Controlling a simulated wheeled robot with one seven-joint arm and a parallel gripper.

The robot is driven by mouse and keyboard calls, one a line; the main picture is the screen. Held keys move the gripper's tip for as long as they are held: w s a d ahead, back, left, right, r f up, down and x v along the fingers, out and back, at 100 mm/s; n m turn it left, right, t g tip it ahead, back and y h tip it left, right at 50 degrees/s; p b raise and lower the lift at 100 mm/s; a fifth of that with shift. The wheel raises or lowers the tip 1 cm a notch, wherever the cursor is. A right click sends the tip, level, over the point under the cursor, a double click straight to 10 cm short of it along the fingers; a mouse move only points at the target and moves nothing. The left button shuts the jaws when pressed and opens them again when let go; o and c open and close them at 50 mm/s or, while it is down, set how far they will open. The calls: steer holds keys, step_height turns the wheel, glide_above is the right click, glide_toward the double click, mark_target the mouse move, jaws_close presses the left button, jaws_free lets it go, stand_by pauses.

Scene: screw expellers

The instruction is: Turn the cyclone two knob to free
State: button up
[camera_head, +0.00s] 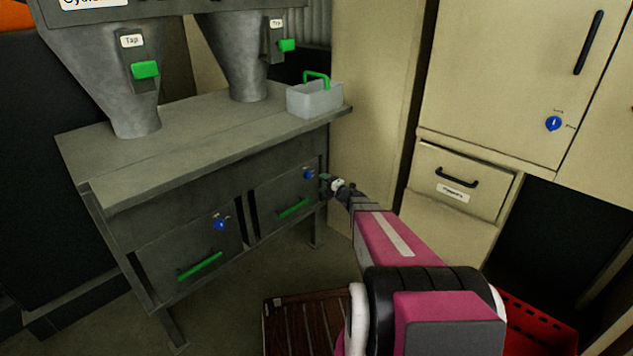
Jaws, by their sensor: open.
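Two blue knobs sit on the front of the grey bench. One knob (308,174) is on the right drawer, below the right metal cyclone cone (238,55). The other knob (218,224) is on the left drawer, below the left cone (105,75). No readable label shows which knob is cyclone two's, and their markings are too small to read. My gripper (324,183) is at the bench's right end, just right of the right drawer's knob and seemingly apart from it. Its small fingers appear open and empty.
Green handles mark the right drawer (293,208) and left drawer (200,266). A grey bin (315,100) stands on the bench's right end. A beige cabinet (490,75) with another blue knob (553,123) stands right. A red crate (540,330) and brown slatted item (305,325) are low in front.

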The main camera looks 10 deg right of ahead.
steer(key=shift+v, duration=1.2)
steer(key=s+a+n+g+h, duration=0.1)
steer(key=s+a+n+g, duration=0.5)
steer(key=n, duration=0.7)
steer(key=s+a+n+g, duration=0.45)
steer(key=s+n, duration=0.45)
steer(key=n, duration=0.3)
steer(key=s+d+r+n+g+h, duration=0.1)
steer(key=s+d+n+g+h, duration=0.1)
steer(key=s+n+h, duration=0.2)
steer(key=s+d+n+g+h, duration=0.2)
steer(key=s+n+h, duration=0.3)
steer(key=n, duration=1.3)
steer(key=s, duration=0.4)
steer(key=shift+s+d+r+h, duration=0.2)
steer(key=shift+s+r+h, duration=0.1)
steer(key=shift+s+r, duration=0.1)
